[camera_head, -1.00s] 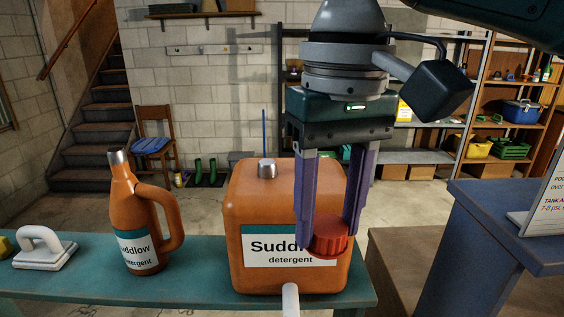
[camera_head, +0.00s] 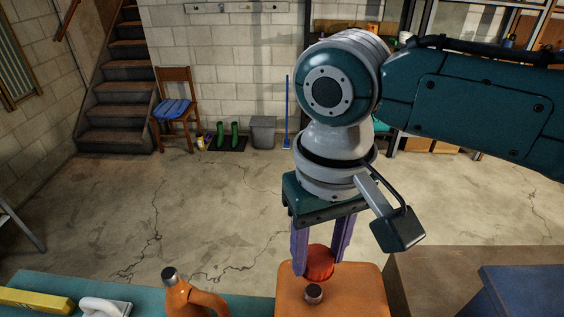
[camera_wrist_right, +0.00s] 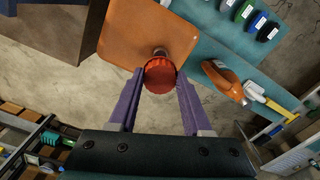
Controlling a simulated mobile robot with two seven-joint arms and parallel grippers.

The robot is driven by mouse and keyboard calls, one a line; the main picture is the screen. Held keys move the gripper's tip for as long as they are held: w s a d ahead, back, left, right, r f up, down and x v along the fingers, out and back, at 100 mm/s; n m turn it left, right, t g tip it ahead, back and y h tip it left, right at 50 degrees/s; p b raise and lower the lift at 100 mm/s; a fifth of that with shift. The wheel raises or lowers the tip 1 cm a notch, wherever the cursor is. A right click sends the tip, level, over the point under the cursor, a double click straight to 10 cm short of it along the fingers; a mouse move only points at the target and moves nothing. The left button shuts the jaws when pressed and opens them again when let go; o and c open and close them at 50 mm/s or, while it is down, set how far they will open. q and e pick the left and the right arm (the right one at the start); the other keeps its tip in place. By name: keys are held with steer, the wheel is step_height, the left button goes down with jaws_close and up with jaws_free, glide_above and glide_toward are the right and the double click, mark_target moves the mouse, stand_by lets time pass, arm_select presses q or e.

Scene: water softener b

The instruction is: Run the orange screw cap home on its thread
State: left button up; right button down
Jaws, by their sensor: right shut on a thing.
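The orange screw cap (camera_head: 319,262), ribbed and red-orange, is held between the two purple fingers of my right gripper (camera_head: 319,272). The orange detergent container (camera_head: 345,292) stands at the bottom of the head view, partly cut off. Its short metallic neck (camera_head: 314,294) is uncovered, nearer the camera than the cap. In the right wrist view, the cap (camera_wrist_right: 160,75) sits between the fingertips and partly hides the neck (camera_wrist_right: 160,52) beyond it. The cap is off the neck; its exact height above the container is hard to tell. My left gripper is out of view.
An orange detergent bottle (camera_head: 188,298), a white handled tool (camera_head: 104,307) and a yellow item (camera_head: 35,301) stand on the teal bench left of the container. A blue surface (camera_head: 515,290) is at right. The floor behind the bench is open.

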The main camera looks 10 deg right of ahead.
mark_target(319, 262)
steer(key=shift+s, duration=0.2)
steer(key=shift+r+p, duration=0.1)
steer(key=shift+p, duration=0.3)
steer(key=shift+f+b, duration=1.65)
steer(key=shift+f, duration=0.8)
steer(key=shift+r, duration=0.1)
steer(key=shift+p, duration=0.35)
